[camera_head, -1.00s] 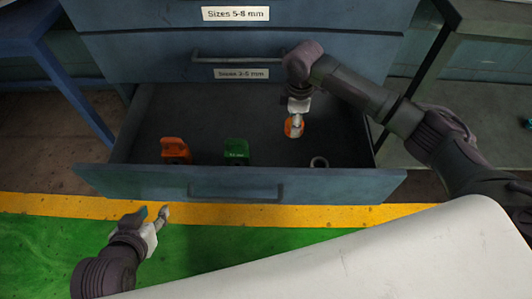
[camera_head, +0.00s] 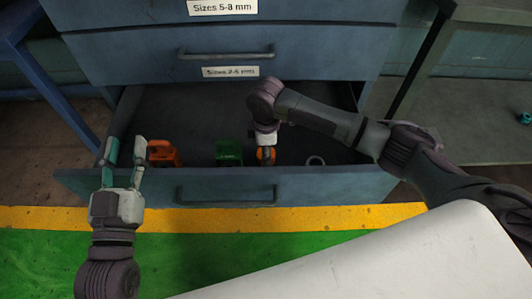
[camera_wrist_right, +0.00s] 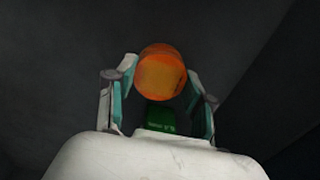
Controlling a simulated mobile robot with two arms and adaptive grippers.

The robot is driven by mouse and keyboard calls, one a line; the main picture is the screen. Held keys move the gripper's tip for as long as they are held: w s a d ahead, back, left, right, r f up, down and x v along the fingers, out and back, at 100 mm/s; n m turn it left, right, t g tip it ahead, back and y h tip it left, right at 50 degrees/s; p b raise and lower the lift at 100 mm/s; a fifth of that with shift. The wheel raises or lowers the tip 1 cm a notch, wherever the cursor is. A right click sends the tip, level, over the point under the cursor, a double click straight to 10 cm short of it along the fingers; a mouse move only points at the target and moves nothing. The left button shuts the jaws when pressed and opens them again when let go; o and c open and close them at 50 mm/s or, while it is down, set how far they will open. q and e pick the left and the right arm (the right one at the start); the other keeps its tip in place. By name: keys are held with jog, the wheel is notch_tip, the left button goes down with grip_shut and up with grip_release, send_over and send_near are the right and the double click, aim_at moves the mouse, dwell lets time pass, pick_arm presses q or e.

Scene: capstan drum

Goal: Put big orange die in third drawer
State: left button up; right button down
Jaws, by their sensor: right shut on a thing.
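An orange round-faced die (camera_head: 266,156) is between the fingers of my right gripper (camera_head: 265,147), which is shut on it inside the open drawer, near its front wall. In the right wrist view the orange die (camera_wrist_right: 162,75) shows at the fingertips of the right gripper (camera_wrist_right: 160,98). Whether the die touches the drawer floor I cannot tell. The open drawer (camera_head: 230,188) is the lowest one in view. My left gripper (camera_head: 126,150) is open and empty, fingers pointing up at the left end of the drawer front.
In the drawer stand another orange object (camera_head: 162,153) at the left and a green block (camera_head: 229,152) beside the held die. A grey ring (camera_head: 315,160) is at the right. Closed drawers are above. A blue table leg (camera_head: 52,90) stands at the left.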

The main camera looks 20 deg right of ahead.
jog(key=shift+f, duration=0.15)
pick_arm(q)
jog(key=shift+s+r+t, duration=0.1)
jog(key=shift+r+t, duration=0.2)
jog(key=shift+r, duration=0.15)
pick_arm(e)
jog(key=shift+c, duration=2.1)
grip_release()
jog(key=shift+f, duration=0.1)
pick_arm(q)
jog(key=shift+f, duration=0.15)
